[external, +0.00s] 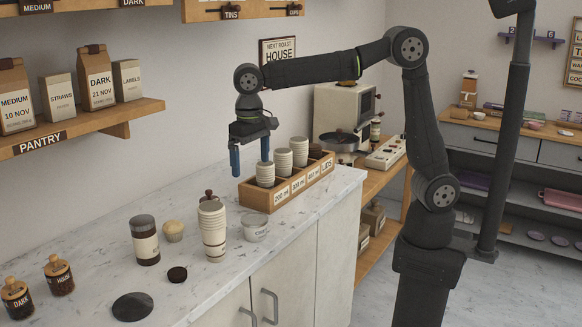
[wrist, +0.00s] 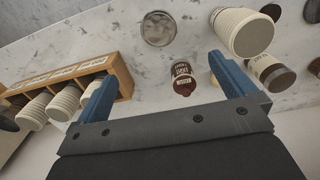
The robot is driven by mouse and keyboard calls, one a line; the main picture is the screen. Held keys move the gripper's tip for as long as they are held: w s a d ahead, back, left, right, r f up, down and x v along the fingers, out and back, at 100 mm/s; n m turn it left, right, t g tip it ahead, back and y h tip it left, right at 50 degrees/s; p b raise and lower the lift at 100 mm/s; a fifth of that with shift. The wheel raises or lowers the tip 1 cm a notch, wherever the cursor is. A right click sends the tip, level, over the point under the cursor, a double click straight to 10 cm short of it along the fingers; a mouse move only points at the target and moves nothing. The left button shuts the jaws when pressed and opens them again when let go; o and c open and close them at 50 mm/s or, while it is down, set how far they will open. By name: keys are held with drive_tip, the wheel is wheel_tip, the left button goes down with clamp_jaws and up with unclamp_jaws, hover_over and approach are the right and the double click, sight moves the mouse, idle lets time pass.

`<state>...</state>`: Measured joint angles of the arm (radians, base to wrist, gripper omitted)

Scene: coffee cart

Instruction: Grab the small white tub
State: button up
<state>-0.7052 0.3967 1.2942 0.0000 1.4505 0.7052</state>
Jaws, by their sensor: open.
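The small white tub (external: 255,227) stands on the marble counter, with a label on its side and a greyish lid. It is to the right of a tall stack of white cups (external: 213,232). In the wrist view a round-lidded tub (wrist: 158,28) at the top centre looks like the same one, seen from above. My gripper (external: 250,162) hangs above the counter, blue fingers pointing down, at the left end of the cup organiser. It is open and holds nothing. In the wrist view its fingers (wrist: 163,80) are wide apart, with the tub beyond them.
The wooden organiser (external: 257,200) holds several cup stacks and lids close to my gripper. A dark-lidded jar (external: 145,241), a beige rounded pot (external: 173,231) and a dark disc (external: 132,307) lie left. A dark-red-capped labelled container (wrist: 183,80) shows between my fingers. The counter's front is bare.

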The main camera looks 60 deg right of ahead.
sight(254, 218)
idle(0.3)
drive_tip(key=shift+c, duration=1.3)
drive_tip(key=f+n, duration=0.3)
drive_tip(key=f, duration=0.2)
drive_tip(key=f+n+g, duration=0.1)
drive_tip(key=f+n, duration=0.1)
drive_tip(key=f, duration=0.2)
drive_tip(key=f+n+h, duration=0.1)
drive_tip(key=f+n, duration=0.2)
drive_tip(key=f, duration=0.2)
drive_tip(key=shift+w+a+f+n, duration=0.25)
drive_tip(key=shift+a+f+n, duration=0.05)
drive_tip(key=shift+f, duration=0.05)
drive_tip(key=shift+s+d+f, duration=0.15)
drive_tip(key=shift+f, duration=0.75)
drive_tip(key=shift+s+d+f, duration=0.15)
drive_tip(key=shift+d+f, duration=0.05)
drive_tip(key=shift+f, duration=0.7)
drive_tip(key=shift+s+d+f, duration=0.15)
drive_tip(key=shift+f, duration=0.75)
